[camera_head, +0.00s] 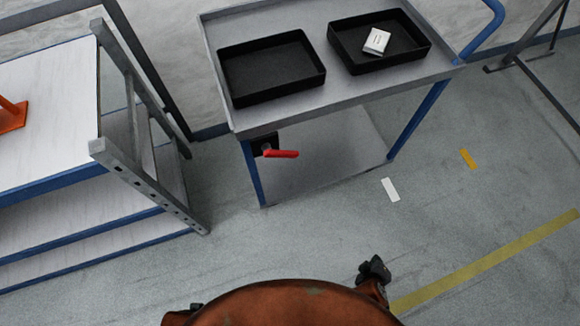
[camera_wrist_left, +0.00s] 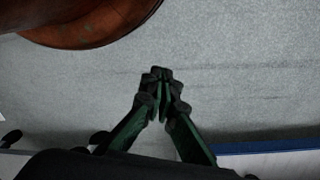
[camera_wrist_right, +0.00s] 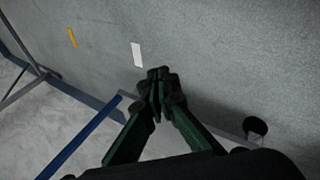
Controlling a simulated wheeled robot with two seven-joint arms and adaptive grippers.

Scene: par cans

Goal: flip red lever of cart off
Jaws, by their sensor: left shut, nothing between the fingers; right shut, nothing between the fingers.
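The red lever (camera_head: 281,154) is on the front of the cart, near its left front leg, on a dark mount. It lies roughly level and points right. The cart (camera_head: 300,116) has a grey top and blue legs. My right gripper (camera_head: 374,270) shows at the bottom of the head view, well short of the cart. In the right wrist view my right gripper (camera_wrist_right: 158,75) is shut and empty, over the floor. In the left wrist view my left gripper (camera_wrist_left: 160,72) is shut and empty, over the floor. Neither wrist view shows the lever.
Two black trays sit on the cart, a left tray (camera_head: 240,97) and a right tray (camera_head: 345,55) with a small white box (camera_head: 376,41). A shelf rack (camera_head: 60,110) stands at the left, with an orange object (camera_head: 10,116) on it. The floor before the cart is free.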

